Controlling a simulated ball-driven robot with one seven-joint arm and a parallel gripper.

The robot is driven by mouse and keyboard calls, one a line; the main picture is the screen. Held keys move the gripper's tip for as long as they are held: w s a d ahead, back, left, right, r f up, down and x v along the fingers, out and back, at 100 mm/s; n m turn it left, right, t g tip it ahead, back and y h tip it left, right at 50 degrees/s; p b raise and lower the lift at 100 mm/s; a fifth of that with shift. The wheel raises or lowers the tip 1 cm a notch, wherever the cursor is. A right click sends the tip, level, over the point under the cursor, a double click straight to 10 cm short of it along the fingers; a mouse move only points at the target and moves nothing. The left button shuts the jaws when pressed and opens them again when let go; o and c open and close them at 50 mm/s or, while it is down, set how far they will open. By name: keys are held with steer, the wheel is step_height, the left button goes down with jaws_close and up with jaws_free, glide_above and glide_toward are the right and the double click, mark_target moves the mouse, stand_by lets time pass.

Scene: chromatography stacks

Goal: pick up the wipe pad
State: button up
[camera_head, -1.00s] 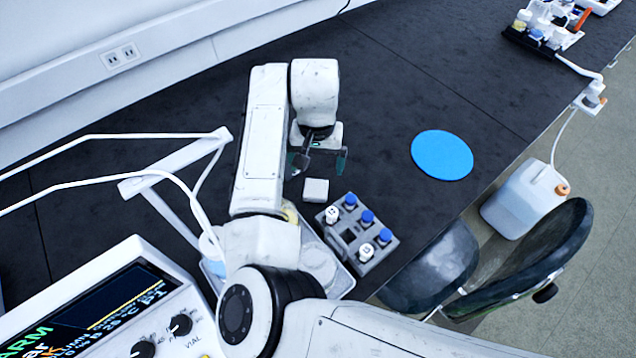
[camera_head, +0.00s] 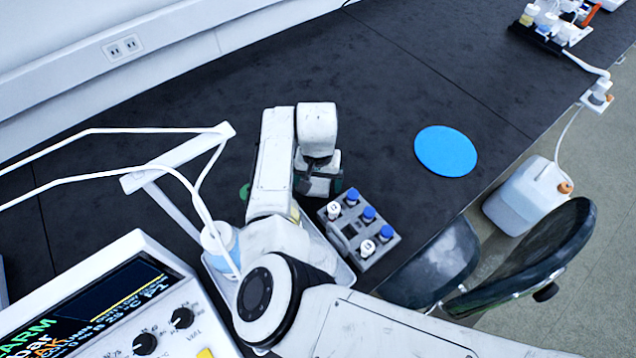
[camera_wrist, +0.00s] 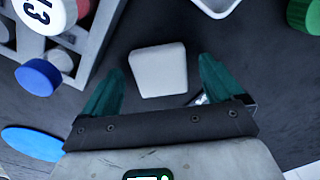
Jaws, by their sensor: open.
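The wipe pad (camera_wrist: 158,71) is a small pale block with rounded corners lying on the dark bench. In the wrist view it lies between and slightly beyond the two green fingertips of my gripper (camera_wrist: 160,75), with a gap on each side. My gripper is open and empty. In the head view my gripper (camera_head: 320,186) points down just behind the vial rack, and the arm hides the pad there.
A grey vial rack (camera_head: 358,232) with blue-capped and white-capped vials stands close by; it also shows in the wrist view (camera_wrist: 95,45). A white tray (camera_head: 343,275) lies beside it. A blue disc (camera_head: 445,151) lies to the right. The bench behind is clear.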

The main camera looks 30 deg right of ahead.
steer(key=shift+f, duration=0.35)
steer(key=shift+c, duration=0.2)
steer(key=c, duration=1.2)
steer(key=shift+r, duration=0.2)
steer(key=shift+r, duration=0.6)
steer(key=s+d+r, duration=0.1)
steer(key=s+r, duration=0.2)
steer(key=s, duration=0.1)
steer(key=s+d+r+b, duration=0.1)
steer(key=s+r, duration=0.3)
steer(key=s, duration=0.1)
steer(key=s+r, duration=0.4)
steer(key=shift+s+d+r, duration=0.25)
steer(key=shift+s+d, duration=0.1)
steer(key=shift+d, duration=0.05)
